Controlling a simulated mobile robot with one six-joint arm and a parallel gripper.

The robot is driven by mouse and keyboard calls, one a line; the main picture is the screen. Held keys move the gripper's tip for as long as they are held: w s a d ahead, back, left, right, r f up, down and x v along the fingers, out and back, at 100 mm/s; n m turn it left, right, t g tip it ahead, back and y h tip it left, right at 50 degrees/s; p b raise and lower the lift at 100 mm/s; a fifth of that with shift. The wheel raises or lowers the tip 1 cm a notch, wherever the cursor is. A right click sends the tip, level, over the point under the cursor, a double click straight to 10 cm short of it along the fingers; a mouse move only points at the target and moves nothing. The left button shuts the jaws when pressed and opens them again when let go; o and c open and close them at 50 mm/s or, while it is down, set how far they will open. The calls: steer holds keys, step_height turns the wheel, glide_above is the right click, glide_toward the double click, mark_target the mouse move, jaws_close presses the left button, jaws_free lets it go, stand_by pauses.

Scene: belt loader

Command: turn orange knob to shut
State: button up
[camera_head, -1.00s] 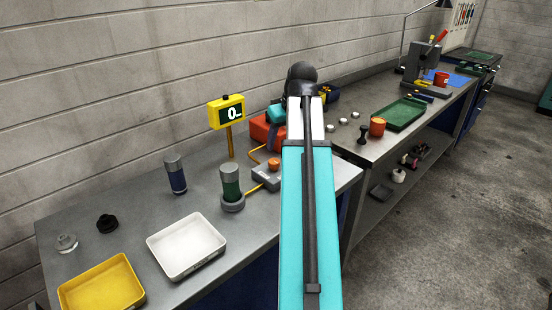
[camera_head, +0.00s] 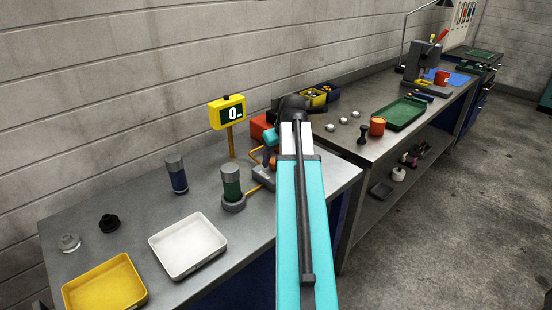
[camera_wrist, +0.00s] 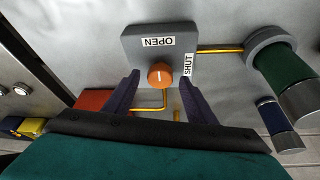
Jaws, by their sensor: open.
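The orange knob (camera_wrist: 160,74) sits on a grey valve block (camera_wrist: 135,45) in the wrist view. Its short white mark points toward the OPEN label (camera_wrist: 156,41). The SHUT label (camera_wrist: 188,64) is on the block's right side. My gripper (camera_wrist: 159,77) is open, with one dark finger on each side of the knob and a visible gap on both sides. In the head view, my gripper (camera_head: 269,154) is over the valve block (camera_head: 263,176) and hides the knob.
Yellow pipes join the block to a green cylinder (camera_head: 231,184). A yellow display (camera_head: 227,112) reading 0 stands behind. A blue cylinder (camera_head: 176,174), white tray (camera_head: 220,246) and yellow tray (camera_head: 138,288) are to the left. A red box (camera_head: 258,126) is behind my gripper.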

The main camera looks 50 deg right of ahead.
steer(key=shift+w+f, duration=0.1)
steer(key=shift+f, duration=0.15)
steer(key=c, duration=1)
steer(key=shift+c, duration=0.2)
